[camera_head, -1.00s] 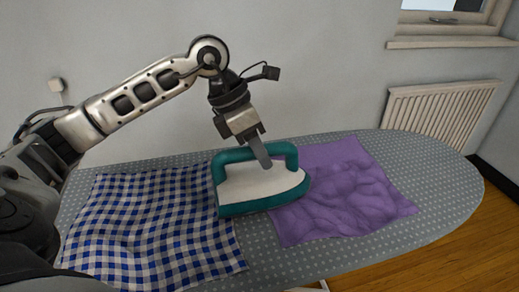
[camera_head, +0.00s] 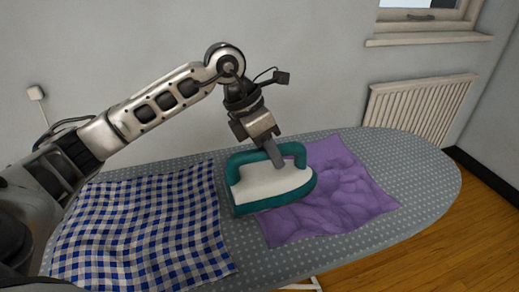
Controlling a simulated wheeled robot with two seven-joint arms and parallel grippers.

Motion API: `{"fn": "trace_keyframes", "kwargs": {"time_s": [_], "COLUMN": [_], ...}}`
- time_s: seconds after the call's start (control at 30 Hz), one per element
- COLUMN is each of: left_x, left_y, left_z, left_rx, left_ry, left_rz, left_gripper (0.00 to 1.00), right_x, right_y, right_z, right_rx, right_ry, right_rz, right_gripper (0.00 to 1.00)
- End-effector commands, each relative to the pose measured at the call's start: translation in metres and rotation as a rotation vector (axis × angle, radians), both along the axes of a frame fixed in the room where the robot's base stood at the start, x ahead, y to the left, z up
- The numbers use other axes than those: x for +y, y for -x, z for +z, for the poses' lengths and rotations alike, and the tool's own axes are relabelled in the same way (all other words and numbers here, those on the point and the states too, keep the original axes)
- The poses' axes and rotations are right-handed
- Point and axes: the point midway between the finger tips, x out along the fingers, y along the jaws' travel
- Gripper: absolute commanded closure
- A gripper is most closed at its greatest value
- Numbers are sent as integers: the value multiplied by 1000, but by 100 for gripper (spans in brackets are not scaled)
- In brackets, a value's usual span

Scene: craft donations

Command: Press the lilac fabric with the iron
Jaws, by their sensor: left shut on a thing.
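The lilac fabric (camera_head: 343,190) lies wrinkled on the ironing board, right of centre. My left gripper (camera_head: 277,157) is shut on the iron's handle from above. The part of the fabric behind and under the iron is hidden. My right gripper does not show.
A blue and white checked cloth (camera_head: 140,225) lies on the board to the left of the iron. The grey dotted ironing board (camera_head: 425,185) is bare at its rounded right end. A radiator (camera_head: 418,108) and a window sill (camera_head: 428,39) are on the wall behind.

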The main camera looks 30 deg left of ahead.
Motion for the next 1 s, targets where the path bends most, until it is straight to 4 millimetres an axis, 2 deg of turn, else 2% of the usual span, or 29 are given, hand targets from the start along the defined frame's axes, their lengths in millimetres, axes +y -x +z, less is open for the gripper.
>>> {"fn": "trace_keyframes", "kwargs": {"time_s": [1.0], "left_x": [-55], "left_y": [-64], "left_z": [1], "left_rx": [-3], "left_ry": [2], "left_rz": [-1], "left_gripper": [100], "right_x": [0], "right_y": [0], "right_z": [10], "right_rx": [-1], "right_ry": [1], "right_rz": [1], "right_gripper": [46]}}
